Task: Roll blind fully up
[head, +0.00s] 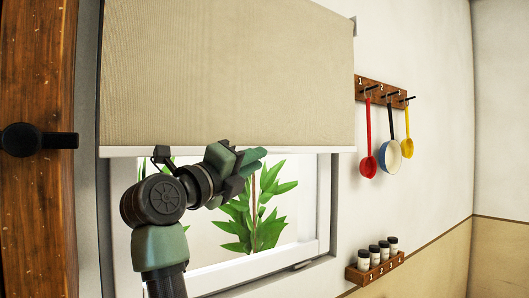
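A beige roller blind (225,75) hangs over the upper part of a window in the head view. Its white bottom bar (290,150) crosses the window, and the lower part of the window (322,215) is uncovered.
A green plant (262,225) stands behind the window opening. To the right, a wooden rack (381,93) holds hanging ladles and a pan. Below it, a small shelf (375,270) holds several jars. A wooden door or panel with a dark handle (38,140) is at the left edge.

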